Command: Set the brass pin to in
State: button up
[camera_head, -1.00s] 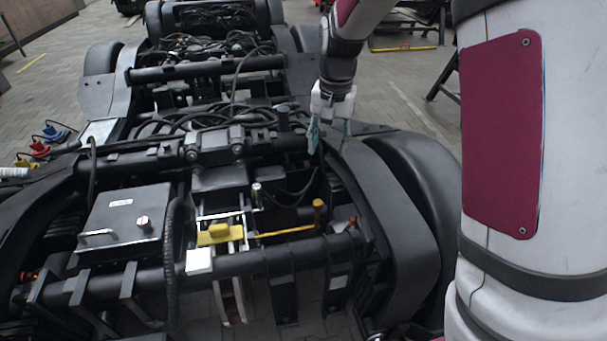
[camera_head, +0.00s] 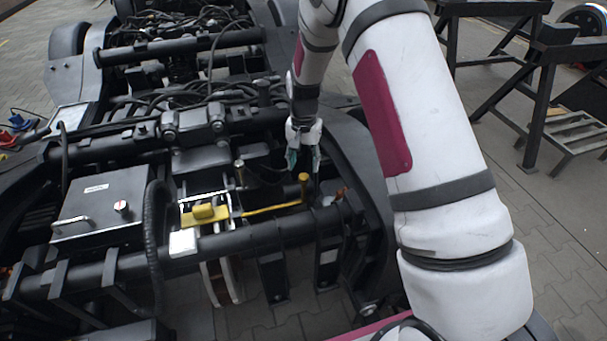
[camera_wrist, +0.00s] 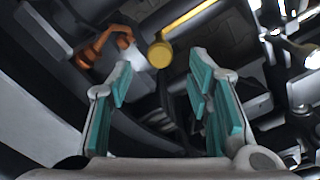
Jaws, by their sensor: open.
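A small upright brass-coloured pin (camera_head: 239,173) stands beside the yellow block on the bogie frame. To its right, a yellow lever (camera_head: 270,209) ends in an upright yellow post with a round top (camera_head: 304,186). I cannot tell for certain which of these is the task's brass pin. My gripper (camera_head: 304,162) is open and empty, pointing down just above the yellow post. In the wrist view, the round yellow top (camera_wrist: 159,54) shows just beyond and between the teal-padded fingertips (camera_wrist: 160,76), apart from both.
A yellow block (camera_head: 205,213) and a white block (camera_head: 183,243) sit left of the lever. A dark box (camera_head: 98,205) with a handle and knob is further left. An orange part (camera_wrist: 103,46) lies close to the left finger. Black tubes and cables surround the post.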

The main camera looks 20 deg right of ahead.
aim_at(303, 176)
notch_tip(303, 176, down, 5)
jog(key=shift+r, duration=0.1)
dwell(0.3)
grip_shut()
